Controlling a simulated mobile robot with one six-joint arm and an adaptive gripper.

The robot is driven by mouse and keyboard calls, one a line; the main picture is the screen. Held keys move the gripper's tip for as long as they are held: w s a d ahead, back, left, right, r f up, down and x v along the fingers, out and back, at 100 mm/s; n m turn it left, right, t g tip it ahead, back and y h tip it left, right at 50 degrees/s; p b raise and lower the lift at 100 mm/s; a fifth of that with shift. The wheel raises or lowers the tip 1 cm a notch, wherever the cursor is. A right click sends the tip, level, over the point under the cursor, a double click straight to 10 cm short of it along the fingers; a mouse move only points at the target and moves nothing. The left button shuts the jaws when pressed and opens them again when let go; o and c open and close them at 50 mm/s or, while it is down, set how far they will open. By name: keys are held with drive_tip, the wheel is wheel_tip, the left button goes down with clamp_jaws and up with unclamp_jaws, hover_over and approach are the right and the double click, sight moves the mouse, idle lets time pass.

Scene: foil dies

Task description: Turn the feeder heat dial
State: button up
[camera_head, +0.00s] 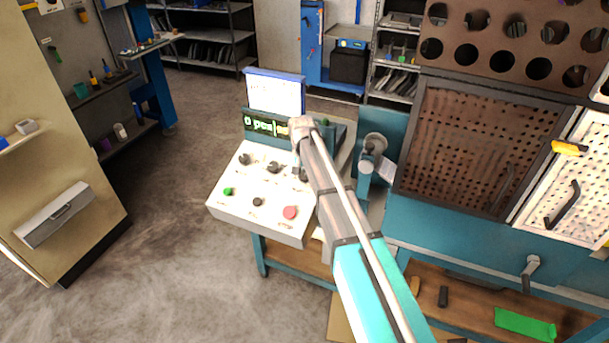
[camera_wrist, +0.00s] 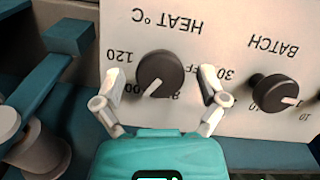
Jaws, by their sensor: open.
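The heat dial (camera_wrist: 160,76) is a round black knob on a pale panel, under upside-down "HEAT °C" lettering in the wrist view. Its white pointer line slants to the lower left, towards the partly hidden "100" mark. My gripper (camera_wrist: 159,86) is open, with one grey finger on each side of the dial. I cannot tell whether either finger touches it. In the head view my arm reaches over the right side of the sloped control console (camera_head: 231,207), and my gripper (camera_head: 301,173) is at the right end of its dial row, partly hidden.
The batch dial (camera_wrist: 275,92) is close to my right finger in the wrist view. The console also carries a green button (camera_head: 228,191), a red button (camera_head: 290,212) and a lit display (camera_head: 260,125). A teal machine with a perforated door (camera_head: 470,140) stands to the right.

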sight(304, 174)
drive_tip(key=shift+m, duration=0.4)
drive_tip(key=shift+r+m+p, duration=0.3)
drive_tip(key=shift+r+p, duration=0.1)
wheel_tip(304, 174, up, 13)
drive_tip(key=p, duration=1.3)
drive_tip(key=s+d+f+n+b, duration=0.1)
drive_tip(key=s+d+f+b, duration=0.1)
drive_tip(key=s+d, duration=0.9)
drive_tip(key=s+d+f+n+b, duration=0.1)
drive_tip(key=s+d+f+b, duration=0.1)
drive_tip(key=s+d, duration=0.9)
drive_tip(key=s+b, duration=0.1)
drive_tip(key=s, duration=0.3)
drive_tip(key=shift+f+n, duration=0.4)
